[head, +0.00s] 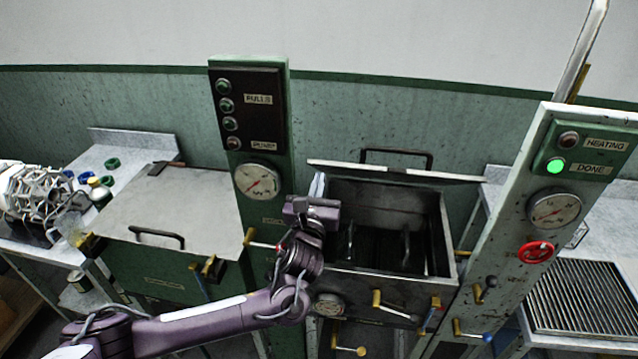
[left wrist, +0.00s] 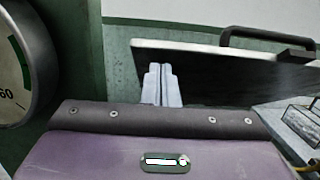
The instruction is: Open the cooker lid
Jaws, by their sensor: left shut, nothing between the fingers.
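The right-hand cooker's lid (head: 455,178) stands raised at the back of its basin, seen almost edge-on, with a dark bar handle (head: 396,152) above it. The basin (head: 432,240) below is uncovered, and its dark inside shows. My left gripper (head: 318,186) is at the basin's left side, just below the lid's left end. In the left wrist view its pale fingers (left wrist: 162,84) are shut with nothing between them, in front of the lid's left end. The lid (left wrist: 230,62) shows its dark underside there, with the handle (left wrist: 265,36) above. I cannot tell whether they touch. My right gripper is out of view.
A closed cooker (head: 190,205) stands at left. A green gauge post (head: 255,130) rises close to my left gripper. A pale panel post (head: 545,185) with a lit green DONE lamp and red wheel stands at right. Brass valve handles (head: 395,308) jut from the front.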

